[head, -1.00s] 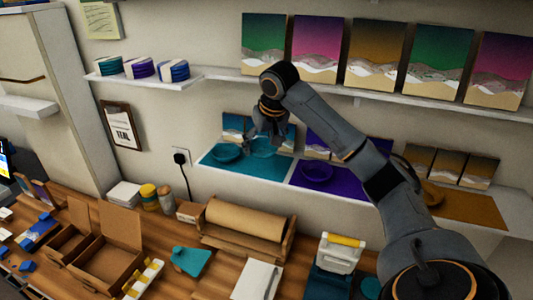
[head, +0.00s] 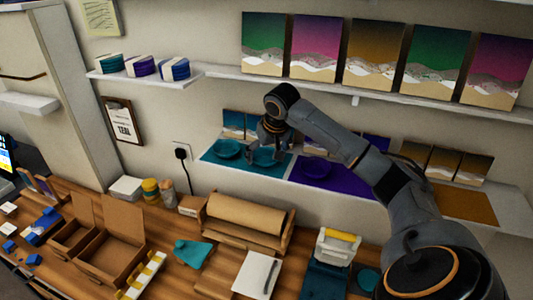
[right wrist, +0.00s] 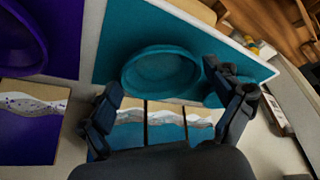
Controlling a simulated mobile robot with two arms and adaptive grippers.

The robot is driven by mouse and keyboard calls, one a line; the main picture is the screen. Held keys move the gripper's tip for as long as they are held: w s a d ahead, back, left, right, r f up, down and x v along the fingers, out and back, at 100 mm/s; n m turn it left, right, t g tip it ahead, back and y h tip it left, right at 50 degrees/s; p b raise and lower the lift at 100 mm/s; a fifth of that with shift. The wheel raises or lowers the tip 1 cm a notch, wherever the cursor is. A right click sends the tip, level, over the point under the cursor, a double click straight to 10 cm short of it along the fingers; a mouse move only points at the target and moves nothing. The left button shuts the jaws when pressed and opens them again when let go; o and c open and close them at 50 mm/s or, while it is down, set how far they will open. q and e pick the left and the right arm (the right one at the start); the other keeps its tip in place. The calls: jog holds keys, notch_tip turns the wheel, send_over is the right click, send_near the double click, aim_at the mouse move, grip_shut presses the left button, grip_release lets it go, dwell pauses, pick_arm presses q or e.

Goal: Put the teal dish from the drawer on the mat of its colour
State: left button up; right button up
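A teal dish (head: 266,158) sits at the right part of the teal mat (head: 249,171), under my right gripper (head: 265,153). It also shows in the right wrist view (right wrist: 160,72), where the fingers (right wrist: 178,92) are spread wide on either side of it. The right gripper looks open; I cannot tell whether a finger touches the rim. A second teal dish (head: 228,148) stands to the left on the same mat; in the wrist view it is mostly hidden behind a finger. The drawer and my left gripper are not in view.
A purple mat (head: 345,190) with a purple dish (head: 316,168) lies to the right, then a brown mat (head: 465,205). Small pictures (head: 233,124) lean behind the mats. An upper shelf (head: 390,93) holds larger pictures. A paper roll (head: 245,215) stands on the workbench below.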

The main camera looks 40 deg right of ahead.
dwell(0.3)
jog(key=shift+r, duration=0.2)
jog(key=shift+s+r+b, duration=0.1)
jog(key=shift+r+b, duration=0.15)
jog(key=shift+b, duration=0.05)
jog(key=b+v, duration=0.3)
jog(key=v, duration=0.8)
jog(key=shift+r, duration=0.15)
jog(key=shift+s+a, duration=0.1)
jog(key=shift+s, duration=0.05)
